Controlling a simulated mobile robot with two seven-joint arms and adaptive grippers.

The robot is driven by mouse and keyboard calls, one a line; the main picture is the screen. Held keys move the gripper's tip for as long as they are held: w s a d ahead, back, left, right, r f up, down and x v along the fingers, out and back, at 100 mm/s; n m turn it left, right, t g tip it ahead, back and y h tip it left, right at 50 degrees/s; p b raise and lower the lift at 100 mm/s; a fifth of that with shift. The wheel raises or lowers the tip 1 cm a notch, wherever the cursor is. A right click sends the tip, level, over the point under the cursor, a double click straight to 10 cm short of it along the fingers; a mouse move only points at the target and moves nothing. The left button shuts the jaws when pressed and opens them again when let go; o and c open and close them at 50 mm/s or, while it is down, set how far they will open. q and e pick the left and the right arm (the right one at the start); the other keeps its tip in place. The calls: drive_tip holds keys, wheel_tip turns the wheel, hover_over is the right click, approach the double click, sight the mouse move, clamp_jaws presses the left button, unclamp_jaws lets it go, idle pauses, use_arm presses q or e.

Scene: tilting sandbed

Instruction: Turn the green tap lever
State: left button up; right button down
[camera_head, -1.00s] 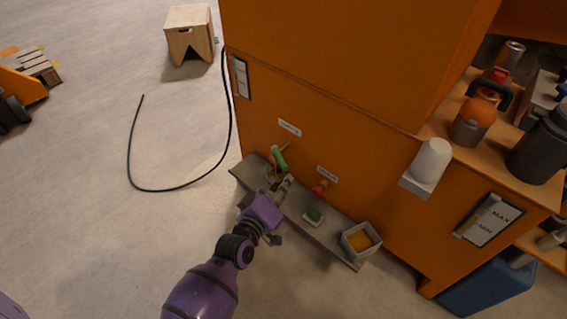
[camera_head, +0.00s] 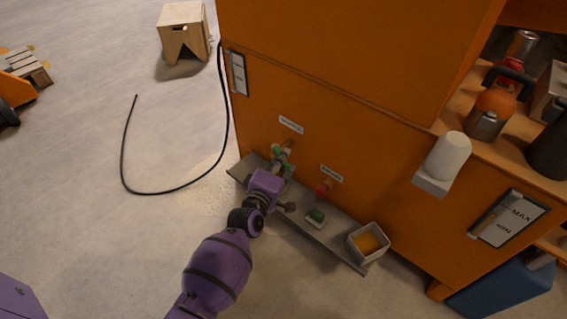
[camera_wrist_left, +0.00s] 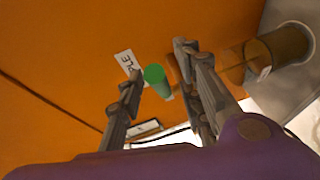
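The green tap lever (camera_wrist_left: 157,80) shows as a round-ended green handle between my left fingers in the left wrist view. In the head view only small green parts of the lever (camera_head: 276,150) show, largely covered by my gripper. My left gripper (camera_head: 281,160) is at the tap on the orange cabinet's front. In the left wrist view my left gripper (camera_wrist_left: 160,62) is open, with a finger on each side of the lever and visible gaps beside it. Whether a finger touches it cannot be told. My right gripper is not in view.
A grey ledge (camera_head: 328,237) runs below the taps. To the right are a red tap (camera_head: 322,189), a green-topped block (camera_head: 316,215) and a grey bin (camera_head: 354,247) with orange contents. A white cylinder (camera_head: 447,157) juts from the cabinet. A black hose (camera_head: 165,191) lies on open floor.

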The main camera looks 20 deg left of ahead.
use_arm(q)
drive_tip(key=shift+w, duration=0.15)
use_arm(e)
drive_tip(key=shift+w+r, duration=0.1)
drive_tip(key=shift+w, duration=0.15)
use_arm(q)
drive_tip(key=c, duration=0.7)
clamp_jaws()
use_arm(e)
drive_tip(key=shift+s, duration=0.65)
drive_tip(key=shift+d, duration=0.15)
